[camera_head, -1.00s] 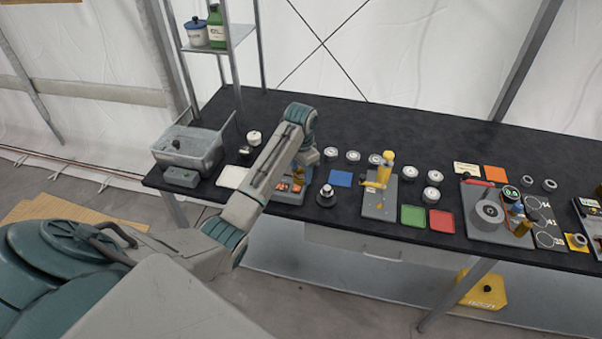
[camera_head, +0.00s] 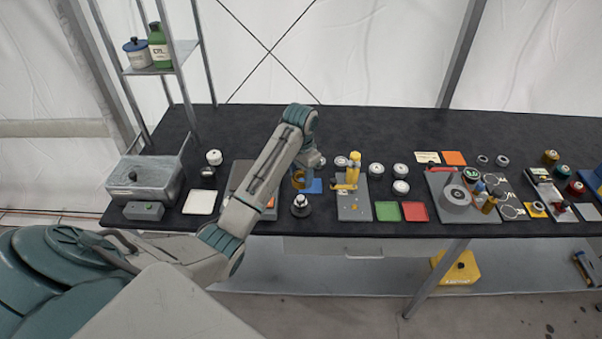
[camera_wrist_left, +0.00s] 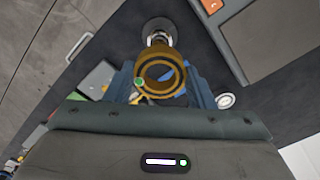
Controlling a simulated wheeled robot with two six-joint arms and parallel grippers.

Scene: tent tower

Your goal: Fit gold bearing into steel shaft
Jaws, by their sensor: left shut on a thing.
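The gold bearing (camera_wrist_left: 150,58) is a gold ring held between the blue fingers of my left gripper (camera_wrist_left: 162,88). It also shows in the head view (camera_head: 298,180), where the left gripper (camera_head: 306,182) is partly hidden by my arm. The steel shaft (camera_head: 300,208) appears as a small silver post on a round dark base on the bench. It also shows in the wrist view (camera_wrist_left: 159,38), just beyond the bearing, partly covered by it. The bearing appears above and behind the shaft; I cannot tell the exact gap. My right gripper is not in view.
A grey fixture with a yellow tool (camera_head: 352,195) stands just right of the shaft. Green (camera_head: 387,211) and red (camera_head: 415,211) pads lie further right. White round parts (camera_head: 376,169) stand behind. A grey bin (camera_head: 146,177) is at the left. The back of the bench is clear.

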